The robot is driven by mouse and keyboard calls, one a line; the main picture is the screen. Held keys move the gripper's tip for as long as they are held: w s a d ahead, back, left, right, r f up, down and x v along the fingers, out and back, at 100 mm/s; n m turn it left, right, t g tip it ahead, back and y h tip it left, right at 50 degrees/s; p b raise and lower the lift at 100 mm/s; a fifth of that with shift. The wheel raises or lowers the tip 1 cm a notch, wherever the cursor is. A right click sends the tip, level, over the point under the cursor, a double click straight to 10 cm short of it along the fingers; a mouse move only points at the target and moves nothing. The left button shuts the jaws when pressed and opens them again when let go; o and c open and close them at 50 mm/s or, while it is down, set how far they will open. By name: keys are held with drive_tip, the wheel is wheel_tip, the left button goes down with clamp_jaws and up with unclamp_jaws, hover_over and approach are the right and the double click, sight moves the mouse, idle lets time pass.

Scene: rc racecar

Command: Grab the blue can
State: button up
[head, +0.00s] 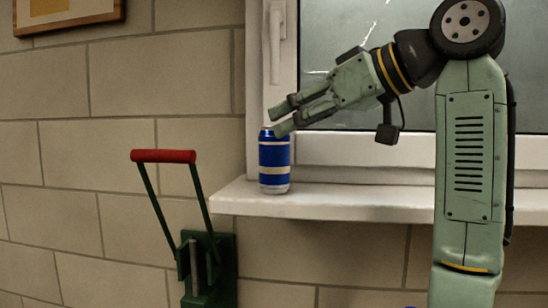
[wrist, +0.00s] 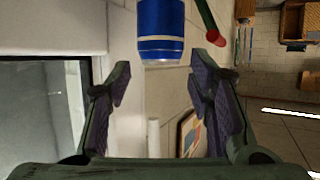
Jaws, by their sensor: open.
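The blue can (head: 274,164) stands upright on the left end of the white windowsill (head: 350,203). It has silver bands. My gripper (head: 278,117) is at the can's top, coming from the upper right with its fingers pointing left and down. In the head view one finger overlaps the can's top edge; I cannot tell whether it touches. In the wrist view the blue can (wrist: 162,30) is at the top, beyond the fingertips of my open gripper (wrist: 162,82). The space between the fingers is empty.
A window frame (head: 285,60) rises behind the can. A green device with a red handle (head: 163,156) is on the wall, left of and below the sill. A picture frame (head: 68,20) hangs at the upper left. The sill right of the can is clear.

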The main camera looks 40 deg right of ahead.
sight(274, 154)
drive_tip(key=p+x, duration=0.2)
drive_tip(key=x, duration=0.3)
drive_tip(key=shift+w+a, duration=0.15)
drive_tip(key=shift+w, duration=0.3)
drive_tip(key=c, duration=0.5)
drive_tip(key=shift+r, duration=0.15)
